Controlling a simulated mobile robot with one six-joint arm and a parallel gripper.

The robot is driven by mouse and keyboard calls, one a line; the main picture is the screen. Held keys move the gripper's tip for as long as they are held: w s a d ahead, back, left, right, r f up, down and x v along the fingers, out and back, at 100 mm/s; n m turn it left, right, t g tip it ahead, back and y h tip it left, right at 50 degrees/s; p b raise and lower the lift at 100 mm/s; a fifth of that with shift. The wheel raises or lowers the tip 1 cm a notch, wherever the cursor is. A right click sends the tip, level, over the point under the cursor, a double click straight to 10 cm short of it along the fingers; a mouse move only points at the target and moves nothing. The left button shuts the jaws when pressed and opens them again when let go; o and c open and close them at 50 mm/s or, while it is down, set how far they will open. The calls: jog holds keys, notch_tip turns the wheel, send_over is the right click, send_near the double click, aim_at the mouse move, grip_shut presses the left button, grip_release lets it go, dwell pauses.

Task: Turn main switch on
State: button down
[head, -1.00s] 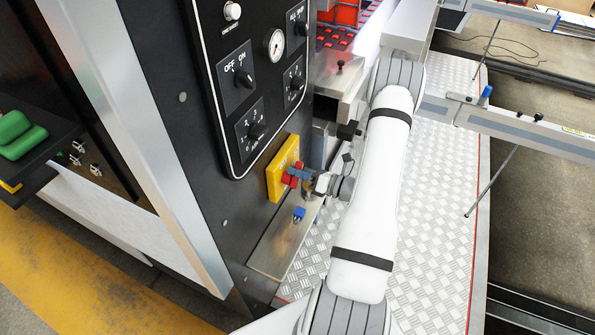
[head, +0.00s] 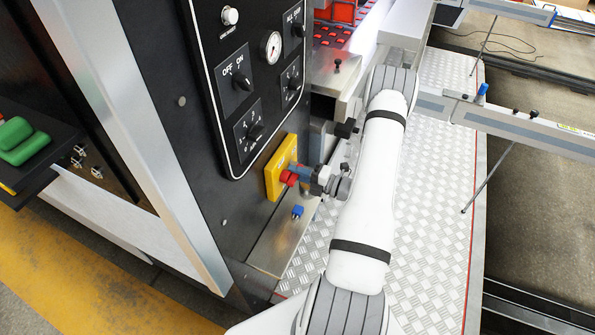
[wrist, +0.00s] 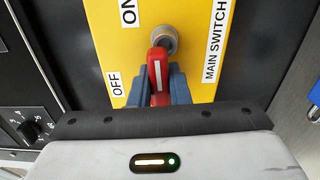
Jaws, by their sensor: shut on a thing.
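The main switch is a red handle (wrist: 158,72) with a white line, on a yellow plate (wrist: 205,75) labelled ON, OFF and MAIN SWITCH. In the wrist view, the white line runs up and down, with ON at upper left and OFF at lower left. My gripper (wrist: 160,82) is shut on the red handle, one blue finger on each side. In the head view, the yellow plate (head: 275,175) is low on the black panel, and my gripper (head: 303,172) reaches it from the right. The fingers partly cover the red handle (head: 288,177).
A metal ledge with a blue part (head: 297,211) lies just below. Metal rails (head: 530,130) stand at the right.

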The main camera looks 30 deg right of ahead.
jog(key=shift+s+a+f+m, duration=0.1)
jog(key=shift+a+f+m, duration=0.05)
jog(key=shift+f+m, duration=0.2)
dwell(0.3)
jog(key=c, duration=1.4)
grip_release()
jog(key=shift+r, duration=0.15)
jog(key=shift+o, duration=0.2)
jog(key=b+v, duration=0.1)
jog(key=v, duration=0.6)
jog(key=shift+s+d, duration=0.25)
jog(key=shift+d, duration=0.05)
